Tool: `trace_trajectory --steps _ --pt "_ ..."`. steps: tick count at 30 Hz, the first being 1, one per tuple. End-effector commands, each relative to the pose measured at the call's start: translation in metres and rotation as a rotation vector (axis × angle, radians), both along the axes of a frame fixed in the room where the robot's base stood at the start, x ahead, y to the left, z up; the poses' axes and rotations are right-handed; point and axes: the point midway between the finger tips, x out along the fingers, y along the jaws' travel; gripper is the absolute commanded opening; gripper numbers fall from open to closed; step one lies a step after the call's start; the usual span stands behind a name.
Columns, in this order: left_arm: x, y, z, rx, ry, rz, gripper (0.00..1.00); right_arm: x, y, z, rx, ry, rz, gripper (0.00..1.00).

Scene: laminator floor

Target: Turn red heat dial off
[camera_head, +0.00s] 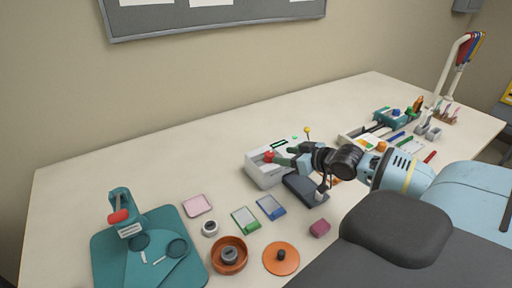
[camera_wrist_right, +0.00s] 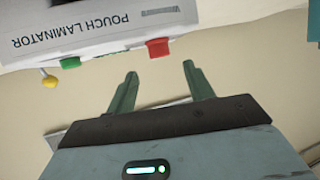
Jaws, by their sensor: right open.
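The white pouch laminator (camera_head: 262,178) stands on the table in the head view. Its lettered face (camera_wrist_right: 90,28) fills the top of the right wrist view, upside down. The red heat dial (camera_wrist_right: 158,47) sticks out of that face, and it also shows in the head view (camera_head: 269,157). My right gripper (camera_wrist_right: 160,69) is open and empty. Its two green fingers point at the laminator, and the red dial lies just beyond the fingertips, between their lines. In the head view the gripper (camera_head: 281,156) is right beside the dial. My left gripper is not in view.
A green knob (camera_wrist_right: 70,62) and a yellow-tipped lever (camera_wrist_right: 50,82) sit left of the red dial in the wrist view. A dark flat box (camera_head: 304,190) lies under my right wrist. Cards, an orange bowl (camera_head: 229,268) and a teal board (camera_head: 112,262) lie nearer. The table's back left is clear.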

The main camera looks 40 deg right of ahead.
Motion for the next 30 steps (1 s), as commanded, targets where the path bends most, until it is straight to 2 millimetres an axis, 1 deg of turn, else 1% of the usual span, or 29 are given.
trace_trajectory --steps 3,8,11,18,30 --pt "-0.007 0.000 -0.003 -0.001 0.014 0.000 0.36 0.000 0.000 -0.001 0.000 0.001 0.000 0.53" --pt "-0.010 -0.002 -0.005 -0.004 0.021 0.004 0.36 0.002 0.000 -0.002 0.001 0.001 0.000 0.53" --pt "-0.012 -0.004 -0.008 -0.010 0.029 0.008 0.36 0.006 0.000 -0.004 0.001 0.001 -0.002 0.53" --pt "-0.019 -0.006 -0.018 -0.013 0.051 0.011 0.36 0.024 0.003 -0.012 0.001 0.002 0.000 0.53" --pt "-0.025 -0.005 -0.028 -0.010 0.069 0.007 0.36 0.057 0.008 -0.025 0.002 -0.001 -0.002 0.53"
